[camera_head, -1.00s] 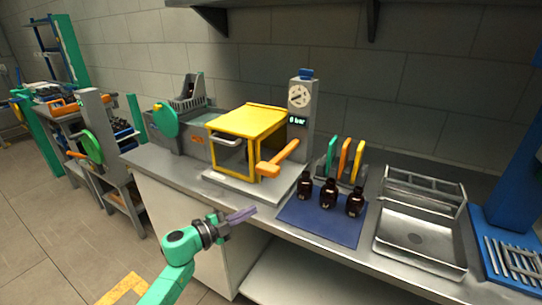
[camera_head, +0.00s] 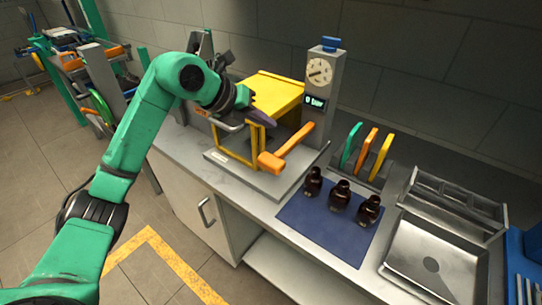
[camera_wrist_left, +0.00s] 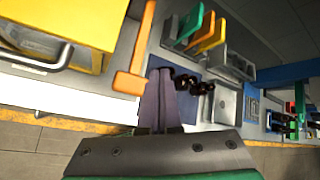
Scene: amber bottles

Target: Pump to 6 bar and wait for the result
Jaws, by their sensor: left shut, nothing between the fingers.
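The grey gauge column (camera_head: 321,116) has a round dial (camera_head: 319,71) and a small display (camera_head: 315,101) that reads 0 bar. The orange pump lever (camera_head: 288,147) slants down toward the front, ending in a thick orange grip (camera_head: 270,162); it also shows in the left wrist view (camera_wrist_left: 133,72). The yellow box (camera_head: 272,94) stands beside it, with a metal handle on its front. My left gripper (camera_head: 262,117) is shut and empty, in front of the yellow box in the head view and partly covering it. In the wrist view its fingers (camera_wrist_left: 160,92) are close to the lever's grip. My right gripper is not in view.
Three amber bottles (camera_head: 340,195) stand on a blue mat (camera_head: 320,232). Green, orange and yellow upright tags (camera_head: 367,146) stand behind them. A metal tray (camera_head: 430,262) lies to the right. The bench's front edge runs below the mat.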

